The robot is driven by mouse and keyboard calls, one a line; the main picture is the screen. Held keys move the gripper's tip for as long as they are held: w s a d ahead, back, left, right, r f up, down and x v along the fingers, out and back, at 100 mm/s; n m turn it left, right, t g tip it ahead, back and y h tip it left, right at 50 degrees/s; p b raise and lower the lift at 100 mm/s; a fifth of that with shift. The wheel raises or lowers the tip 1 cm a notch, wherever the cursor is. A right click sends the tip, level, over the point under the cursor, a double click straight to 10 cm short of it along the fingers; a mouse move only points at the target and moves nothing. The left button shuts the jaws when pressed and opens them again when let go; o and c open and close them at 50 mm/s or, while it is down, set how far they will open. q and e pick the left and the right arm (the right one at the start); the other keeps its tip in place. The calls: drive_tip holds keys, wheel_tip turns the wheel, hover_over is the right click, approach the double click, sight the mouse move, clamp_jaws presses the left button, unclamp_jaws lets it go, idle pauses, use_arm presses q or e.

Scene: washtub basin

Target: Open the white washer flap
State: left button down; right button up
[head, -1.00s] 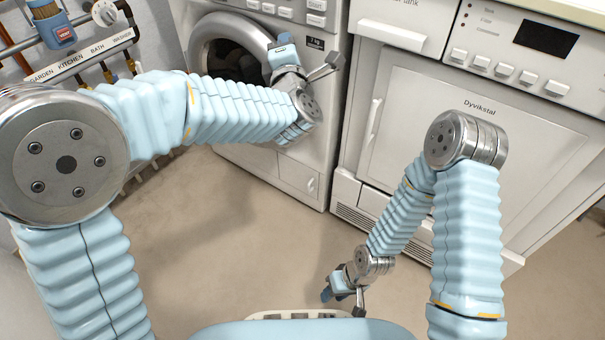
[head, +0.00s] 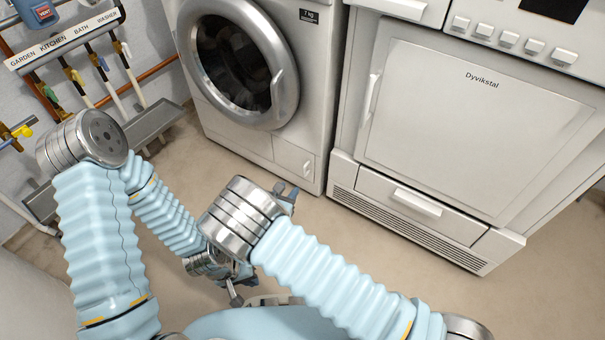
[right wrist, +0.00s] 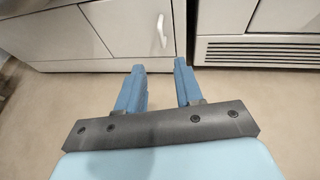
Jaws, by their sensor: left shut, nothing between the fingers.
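The white washer (head: 235,150) stands at the upper middle of the head view. Its small lower flap (head: 292,158) looks shut, flush with the front, with a short upright handle (head: 307,167) near its right edge. The right wrist view shows the flap (right wrist: 122,28) and handle (right wrist: 161,30) ahead of the fingers. My right gripper (head: 287,192) is partly hidden behind my arm, close in front of the washer's lower right. Its fingers (right wrist: 160,72) are apart with nothing between them, short of the handle. My left gripper (head: 238,286) is low, shut and empty, partly hidden.
The washer's round door (head: 238,62) is shut above the flap. A white Dyvikstal appliance (head: 470,130) with a lower drawer (head: 418,203) and vent grille stands to the right. Beige floor (head: 380,260) is clear in front.

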sight(304, 172)
drive_tip(key=b+x, duration=0.2)
drive_tip(key=x, duration=1)
drive_tip(key=shift+w+d+f, duration=0.2)
drive_tip(key=shift+w+f, duration=0.05)
drive_tip(key=shift+f, duration=0.1)
clamp_jaws()
idle(0.7)
